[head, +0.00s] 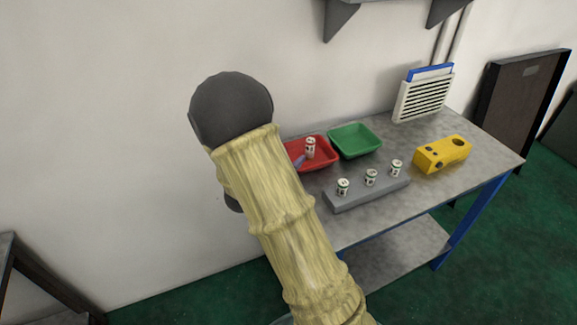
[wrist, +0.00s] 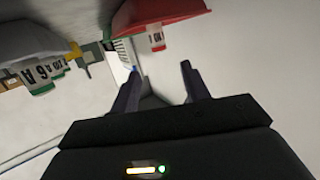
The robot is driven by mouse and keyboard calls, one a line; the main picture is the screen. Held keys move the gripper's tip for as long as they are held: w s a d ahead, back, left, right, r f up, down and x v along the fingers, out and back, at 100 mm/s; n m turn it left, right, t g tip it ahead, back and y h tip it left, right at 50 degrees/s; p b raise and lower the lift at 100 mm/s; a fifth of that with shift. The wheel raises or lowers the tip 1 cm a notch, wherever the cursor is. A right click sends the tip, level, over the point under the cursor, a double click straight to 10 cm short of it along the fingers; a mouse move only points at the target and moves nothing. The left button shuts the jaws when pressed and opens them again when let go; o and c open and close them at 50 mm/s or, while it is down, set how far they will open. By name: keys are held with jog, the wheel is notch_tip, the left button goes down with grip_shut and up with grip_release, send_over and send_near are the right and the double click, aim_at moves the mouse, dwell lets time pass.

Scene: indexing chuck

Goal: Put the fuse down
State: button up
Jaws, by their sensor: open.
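A white fuse with dark and red markings (head: 310,148) stands at the red tray (head: 325,164) in the head view. In the wrist view, which looks upside down, the fuse (wrist: 156,38) shows against the rim of the red tray (wrist: 165,12). My gripper (wrist: 160,80) is open, with nothing between its two dark fingers. The fuse is apart from the fingertips there. In the head view a bluish finger (head: 299,162) shows just left of the fuse; my arm hides the rest of the gripper. The fuse's base is hidden by the tray.
A grey block (head: 350,200) holds three fuses, in front of the trays. A green tray (head: 355,141) looks empty, right of the red one. A yellow device (head: 443,154) and a vented white box (head: 424,97) stand on the table's right part. Bare tabletop lies between them.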

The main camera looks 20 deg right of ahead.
jog(key=s+a+f+n+y, duration=0.1)
jog(key=s+a+n+y, duration=0.45)
jog(key=a+y, duration=0.45)
jog(key=s+n+g+y, duration=0.2)
jog(key=s+n+g, duration=0.3)
jog(key=s, duration=1)
jog(key=shift+g+y, duration=0.3)
jog(key=shift+g, duration=0.5)
